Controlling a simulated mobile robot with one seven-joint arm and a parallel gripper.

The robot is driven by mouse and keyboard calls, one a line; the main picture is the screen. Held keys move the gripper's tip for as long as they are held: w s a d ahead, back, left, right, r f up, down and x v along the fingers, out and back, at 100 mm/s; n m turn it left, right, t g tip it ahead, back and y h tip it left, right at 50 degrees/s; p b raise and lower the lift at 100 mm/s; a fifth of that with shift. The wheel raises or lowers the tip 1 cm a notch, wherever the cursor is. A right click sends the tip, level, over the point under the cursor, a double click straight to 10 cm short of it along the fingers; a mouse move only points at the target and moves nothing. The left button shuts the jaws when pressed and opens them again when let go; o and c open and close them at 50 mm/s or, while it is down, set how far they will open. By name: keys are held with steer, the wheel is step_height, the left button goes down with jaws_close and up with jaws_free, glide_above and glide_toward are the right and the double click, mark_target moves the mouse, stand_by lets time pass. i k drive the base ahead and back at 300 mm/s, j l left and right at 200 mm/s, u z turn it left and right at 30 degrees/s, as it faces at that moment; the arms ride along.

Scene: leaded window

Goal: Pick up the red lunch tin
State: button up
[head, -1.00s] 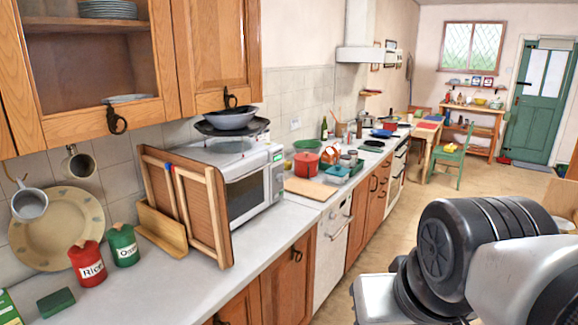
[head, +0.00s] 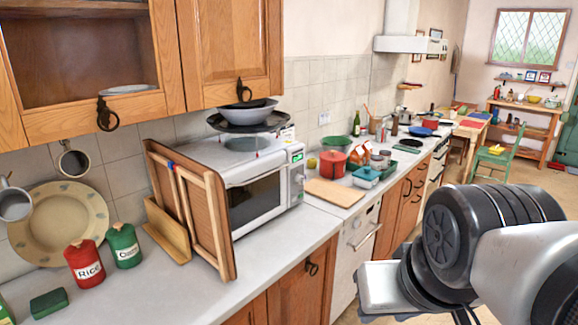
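I cannot make out a thing that is surely the red lunch tin. A red container (head: 332,164) stands on the far counter by a green bowl (head: 335,144), beyond the microwave. A red canister labelled "Rice" (head: 84,264) stands upright on the near counter at left, beside a green canister (head: 124,246). Part of my arm fills the lower right of the head view. My gripper's fingers are not in the picture, and nothing held can be seen.
The microwave (head: 262,192) stands on the counter with wooden racks (head: 203,215) at its left and bowls on top. A wooden board (head: 334,192) lies beyond it. The near counter (head: 195,293) is mostly bare in front. Wall cupboards (head: 232,50) hang above.

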mark_target(329, 171)
steer(key=i+l+u, duration=0.2)
steer(key=i+l, duration=0.2)
steer(key=i+l+u, duration=0.2)
steer(key=i+l, duration=0.15)
steer(key=i+l+u, duration=0.2)
steer(key=i+l, duration=0.15)
steer(key=l, duration=0.2)
steer(key=i+l+u, duration=0.2)
steer(key=l, duration=0.35)
steer(key=i+l+u, duration=0.2)
steer(key=i+l, duration=0.15)
steer(key=l, duration=0.25)
steer(key=i+l+u, duration=0.2)
steer(key=l, duration=0.45)
steer(key=i+l+u, duration=0.2)
steer(key=l, duration=0.45)
steer(key=i+l+u, duration=0.2)
steer(key=l, duration=0.45)
steer(key=k, duration=0.1)
